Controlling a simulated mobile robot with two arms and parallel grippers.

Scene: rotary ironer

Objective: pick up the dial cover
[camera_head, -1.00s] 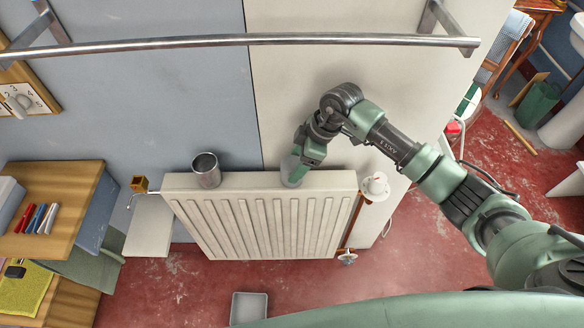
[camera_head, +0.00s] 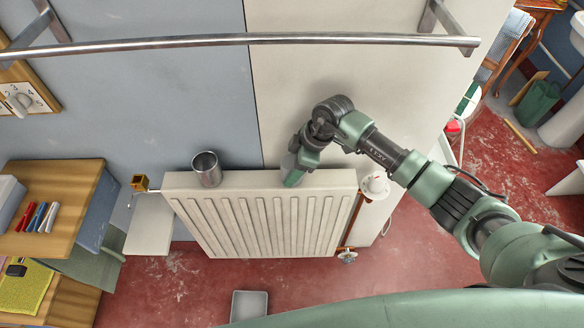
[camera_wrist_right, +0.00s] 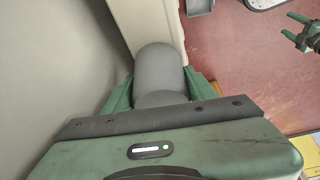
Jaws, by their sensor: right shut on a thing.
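The dial cover looks to be the smooth grey rounded cap (camera_wrist_right: 160,70) between the green fingers of my right gripper (camera_wrist_right: 160,88) in the wrist view. In the head view my right gripper (camera_head: 294,177) is at the top edge of the white radiator (camera_head: 250,182), right of its middle. It is shut on the grey cap, which shows only as a small grey patch (camera_head: 288,161) beside the fingers. I cannot tell whether the cap touches the radiator. My left gripper (camera_wrist_right: 291,27) shows small at the upper right of the wrist view, its two prongs apart and empty.
A metal cup (camera_head: 206,170) stands on the radiator's left part. A white round valve knob (camera_head: 376,186) is at its right end. A steel rail (camera_head: 240,40) crosses above. A grey bin (camera_head: 249,305) sits on the red floor. A wooden desk (camera_head: 60,185) is at left.

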